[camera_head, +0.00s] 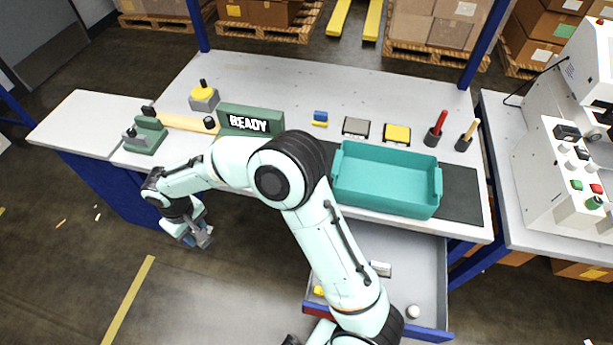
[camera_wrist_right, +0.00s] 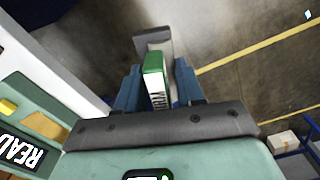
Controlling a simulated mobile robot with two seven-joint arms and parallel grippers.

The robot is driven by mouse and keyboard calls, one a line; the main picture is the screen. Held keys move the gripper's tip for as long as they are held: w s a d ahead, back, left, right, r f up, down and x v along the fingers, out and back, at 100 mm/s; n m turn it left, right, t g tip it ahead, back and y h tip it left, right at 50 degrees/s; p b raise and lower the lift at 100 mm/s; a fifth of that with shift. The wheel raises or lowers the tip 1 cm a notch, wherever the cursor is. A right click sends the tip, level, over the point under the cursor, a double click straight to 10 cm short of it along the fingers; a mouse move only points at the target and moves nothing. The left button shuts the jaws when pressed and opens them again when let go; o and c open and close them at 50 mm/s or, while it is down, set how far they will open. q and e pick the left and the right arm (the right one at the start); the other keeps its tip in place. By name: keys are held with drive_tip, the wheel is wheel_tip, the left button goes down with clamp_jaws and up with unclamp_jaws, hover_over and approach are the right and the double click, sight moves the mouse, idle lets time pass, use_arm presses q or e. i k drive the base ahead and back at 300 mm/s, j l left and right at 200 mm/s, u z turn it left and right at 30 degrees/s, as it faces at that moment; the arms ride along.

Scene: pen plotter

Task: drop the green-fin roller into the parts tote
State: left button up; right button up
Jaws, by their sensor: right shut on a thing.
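My right gripper (camera_head: 201,238) is off the front edge of the bench at the left, above the floor. In the right wrist view its blue fingers (camera_wrist_right: 158,88) are shut on a green and white block-like thing with dark lettering, which fits the green-fin roller (camera_wrist_right: 154,64). A grey piece shows just beyond it; I cannot tell what it belongs to. The roller is hidden or too small to make out in the head view. The parts tote, a teal open bin (camera_head: 385,203), stands on the bench's right part and looks empty. My left gripper is not in view.
A green READY sign (camera_head: 250,121), ink pads (camera_head: 355,127) and two handled stamps (camera_head: 436,130) stand behind and beside the tote. An open drawer (camera_head: 420,270) juts out below it. A green device (camera_head: 146,136) sits at the bench's left.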

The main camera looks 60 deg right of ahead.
sight(373, 192)
drive_tip(key=i+j+z, duration=0.1)
drive_tip(key=z, duration=0.35)
drive_tip(key=i+j+z, duration=0.15)
drive_tip(key=z, duration=0.35)
drive_tip(key=i+j+z, duration=0.25)
drive_tip(key=z, duration=0.2)
drive_tip(key=i+j+z, duration=0.1)
drive_tip(key=j+z, duration=0.2)
drive_tip(key=z, duration=0.15)
drive_tip(key=j+z, duration=0.25)
drive_tip(key=z, duration=0.25)
drive_tip(key=i+j, duration=0.05)
